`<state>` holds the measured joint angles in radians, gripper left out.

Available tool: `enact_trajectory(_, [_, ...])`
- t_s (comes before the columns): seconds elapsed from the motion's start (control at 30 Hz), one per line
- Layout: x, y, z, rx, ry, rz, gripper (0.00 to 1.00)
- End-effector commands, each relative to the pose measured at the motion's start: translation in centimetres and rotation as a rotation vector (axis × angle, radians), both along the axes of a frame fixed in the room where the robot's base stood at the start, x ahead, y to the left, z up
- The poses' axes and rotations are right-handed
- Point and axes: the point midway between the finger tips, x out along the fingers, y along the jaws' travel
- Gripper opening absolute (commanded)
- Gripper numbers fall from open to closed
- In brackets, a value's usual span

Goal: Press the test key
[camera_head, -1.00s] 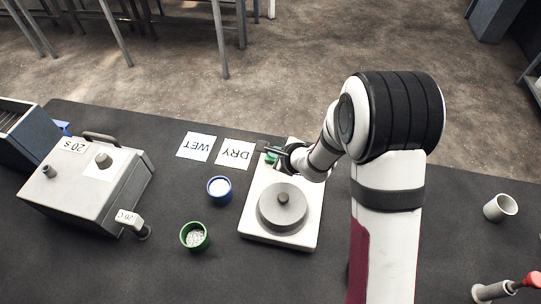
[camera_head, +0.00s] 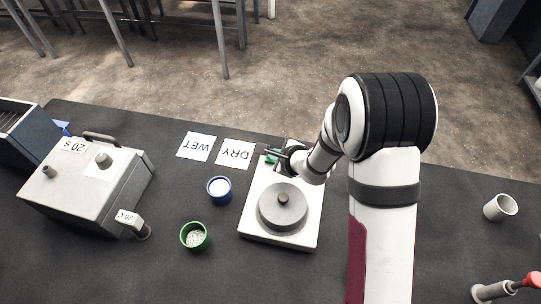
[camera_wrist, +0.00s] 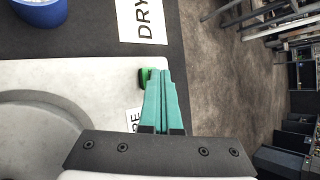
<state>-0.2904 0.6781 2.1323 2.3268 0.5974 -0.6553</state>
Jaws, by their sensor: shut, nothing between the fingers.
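The white device (camera_head: 256,213) with a round grey platform (camera_head: 283,206) stands on the dark table. In the wrist view, a green key (camera_wrist: 145,78) sits near the edge of the device's white top (camera_wrist: 85,72), beside a partly hidden label (camera_wrist: 133,121). My gripper (camera_wrist: 160,74) has its teal fingers shut together with nothing between them. Its tips are just right of the key and overlap part of it. I cannot tell whether they touch it. In the head view, my gripper (camera_head: 270,153) is over the device's far end.
Cards marked DRY (camera_head: 236,153) and WET (camera_head: 197,146) lie left of the device. A blue cup (camera_head: 219,190) and a green cup (camera_head: 195,237) stand left of it. A grey box (camera_head: 85,190) is at far left. A white cup (camera_head: 500,208) stands at right.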

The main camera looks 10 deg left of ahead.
Motion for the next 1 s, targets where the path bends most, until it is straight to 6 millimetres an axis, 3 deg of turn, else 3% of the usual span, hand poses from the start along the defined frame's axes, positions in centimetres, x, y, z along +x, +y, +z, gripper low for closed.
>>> enact_trajectory(0.83, [0.0, 0.0, 1.8, 0.0, 0.0, 0.0, 0.0])
enact_trajectory(1.0, [0.0, 0.0, 3.2, 0.001, -0.002, 0.002, 0.0])
